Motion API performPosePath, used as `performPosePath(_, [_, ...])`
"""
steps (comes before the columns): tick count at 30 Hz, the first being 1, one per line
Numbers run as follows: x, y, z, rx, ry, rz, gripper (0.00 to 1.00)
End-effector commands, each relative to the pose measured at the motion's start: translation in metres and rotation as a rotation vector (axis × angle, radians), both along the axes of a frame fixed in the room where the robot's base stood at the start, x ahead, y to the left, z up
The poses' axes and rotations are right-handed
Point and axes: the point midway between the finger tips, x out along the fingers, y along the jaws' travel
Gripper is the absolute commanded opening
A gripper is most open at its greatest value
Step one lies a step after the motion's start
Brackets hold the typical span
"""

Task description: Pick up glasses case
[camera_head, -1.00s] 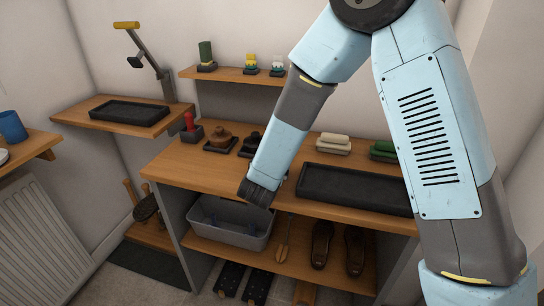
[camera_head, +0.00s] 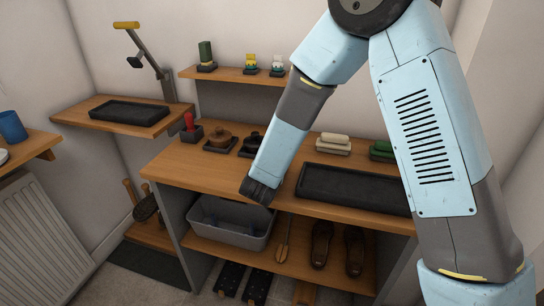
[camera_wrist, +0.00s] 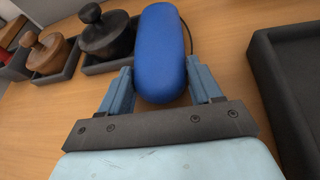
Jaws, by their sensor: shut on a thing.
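The glasses case (camera_wrist: 160,52) is a blue, rounded oblong in the wrist view, seen above the wooden bench top. My gripper (camera_wrist: 160,88) is shut on its near end, one light-blue finger on each side. The wrist view does not clearly tell whether the case touches the bench top. In the head view my gripper (camera_head: 258,190) is at the front edge of the bench, and my own arm hides the case there.
A black tray (camera_head: 352,188) lies right of my gripper. A grey bin (camera_head: 228,222) and brown shoes (camera_head: 321,244) are on the shelf below.

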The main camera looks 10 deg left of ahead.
Motion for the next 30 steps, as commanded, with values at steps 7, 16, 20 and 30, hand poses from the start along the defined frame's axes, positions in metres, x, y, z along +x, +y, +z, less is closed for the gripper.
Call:
performPosePath(7, [0.000,0.000,0.001,0.000,-0.001,0.000,0.27])
performPosePath(16, [0.001,0.001,0.026,0.003,-0.005,-0.001,0.27])
performPosePath(20, [-0.009,-0.005,0.045,0.003,-0.004,0.001,0.27])
performPosePath(30, [-0.046,-0.031,0.095,0.003,-0.004,-0.001,0.26])
